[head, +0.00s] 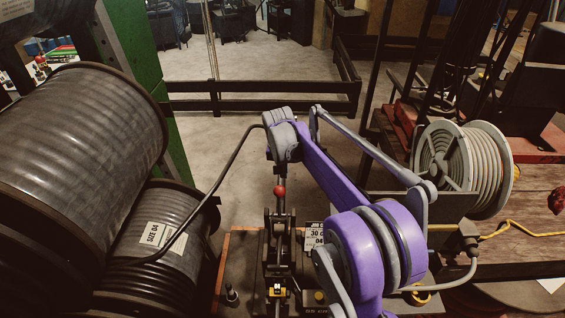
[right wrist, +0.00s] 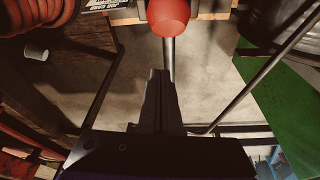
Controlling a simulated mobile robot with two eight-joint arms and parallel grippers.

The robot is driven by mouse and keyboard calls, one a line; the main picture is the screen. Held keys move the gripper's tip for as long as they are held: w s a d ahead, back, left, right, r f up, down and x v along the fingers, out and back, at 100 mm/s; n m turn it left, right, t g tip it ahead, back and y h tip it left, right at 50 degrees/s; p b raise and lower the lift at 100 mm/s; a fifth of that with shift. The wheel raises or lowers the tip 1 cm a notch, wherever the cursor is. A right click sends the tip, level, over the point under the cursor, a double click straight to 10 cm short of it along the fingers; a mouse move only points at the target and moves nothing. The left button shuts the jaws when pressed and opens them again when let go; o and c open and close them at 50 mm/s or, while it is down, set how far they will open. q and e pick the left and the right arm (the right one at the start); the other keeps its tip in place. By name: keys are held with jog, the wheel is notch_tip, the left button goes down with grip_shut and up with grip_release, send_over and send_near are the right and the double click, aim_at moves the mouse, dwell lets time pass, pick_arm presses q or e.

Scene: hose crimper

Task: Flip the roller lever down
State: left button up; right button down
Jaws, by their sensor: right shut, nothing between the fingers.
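The lever shows as a red ball knob (head: 279,190) above the dark crimper machine (head: 278,240) in the head view. In the right wrist view the red knob (right wrist: 169,17) is at the top centre, with a thin metal rod running from it towards my fingers. My right gripper (head: 281,174) is at the end of the purple arm, pointing down just above the knob. Its fingers (right wrist: 160,75) are together and empty in the right wrist view. Whether they touch the knob or rod I cannot tell. My left gripper is not in view.
Large hose drums (head: 80,150) stand at the left, with a dark curved hose (head: 232,150) rising from them towards my right wrist. A pale hose reel (head: 465,165) stands on the wooden bench at the right. A low dark rail (head: 270,96) crosses the floor behind.

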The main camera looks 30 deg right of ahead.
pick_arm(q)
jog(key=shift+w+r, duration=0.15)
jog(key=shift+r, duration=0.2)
pick_arm(e)
jog(key=s+a, duration=0.1)
jog(key=s, duration=0.1)
jog(key=s+a, duration=0.1)
jog(key=shift+a+r, duration=0.25)
jog(key=shift+a, duration=0.05)
jog(key=shift+s+a, duration=0.1)
jog(key=shift+s, duration=0.05)
